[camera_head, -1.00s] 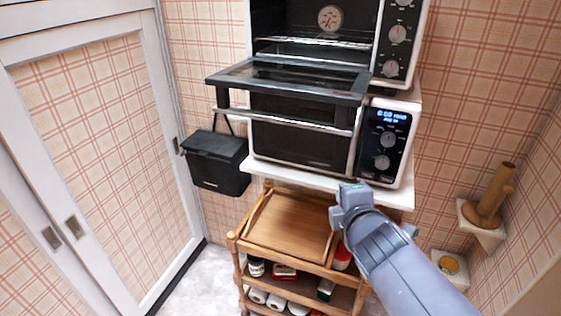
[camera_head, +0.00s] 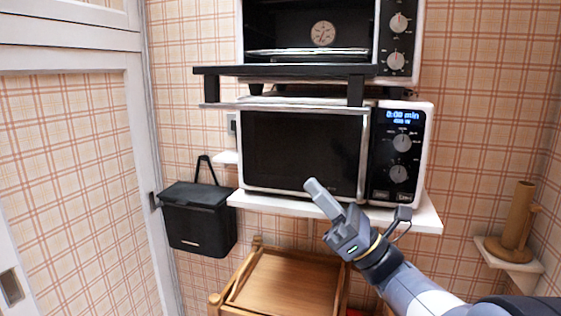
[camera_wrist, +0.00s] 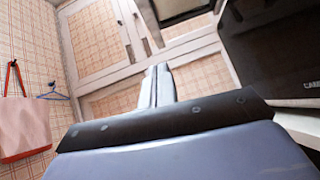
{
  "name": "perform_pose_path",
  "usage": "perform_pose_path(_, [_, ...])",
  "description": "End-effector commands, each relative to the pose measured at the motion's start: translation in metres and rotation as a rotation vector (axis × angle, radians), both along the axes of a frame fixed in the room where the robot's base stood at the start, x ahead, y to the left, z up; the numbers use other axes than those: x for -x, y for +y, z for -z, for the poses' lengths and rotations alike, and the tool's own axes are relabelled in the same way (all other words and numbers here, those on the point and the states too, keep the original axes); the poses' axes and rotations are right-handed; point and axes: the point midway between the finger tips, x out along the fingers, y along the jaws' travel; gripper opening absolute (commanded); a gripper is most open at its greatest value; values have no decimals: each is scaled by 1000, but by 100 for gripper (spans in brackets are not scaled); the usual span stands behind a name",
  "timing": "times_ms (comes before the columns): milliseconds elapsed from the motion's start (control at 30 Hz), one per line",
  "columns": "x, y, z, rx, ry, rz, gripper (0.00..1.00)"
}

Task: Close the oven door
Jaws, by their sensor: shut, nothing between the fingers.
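The oven (camera_head: 310,38) stands at the top, stacked above a microwave. Its door (camera_head: 285,71) is open, lowered flat and sticking out toward me, with a long handle bar (camera_head: 285,107) hanging below its front edge. My gripper (camera_head: 314,186) is shut and empty, in front of the microwave's lower part and below the oven door, touching neither visibly. In the wrist view my closed fingers (camera_wrist: 158,85) point away from the microwave toward white panelled doors.
The microwave (camera_head: 303,152) sits on a white shelf (camera_head: 330,207). A wooden cart (camera_head: 285,282) stands below. A black box (camera_head: 199,222) hangs at left, and a wooden holder (camera_head: 517,222) sits on a right shelf. A pink bag (camera_wrist: 25,125) hangs at left in the wrist view.

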Motion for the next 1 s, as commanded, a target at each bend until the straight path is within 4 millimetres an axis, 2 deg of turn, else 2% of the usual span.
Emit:
perform_pose_path(67, [4, -3, 8, 3, -50, -7, 0])
perform_pose_path(267, [6, 3, -2, 6, -91, -16, 0])
perform_pose_path(733, [-18, 65, -69, 4, -88, -18, 0])
perform_pose_path(833, [-19, 63, -86, 5, -89, -13, 0])
perform_pose_path(1000, [-20, 62, -101, 4, -86, -13, 0])
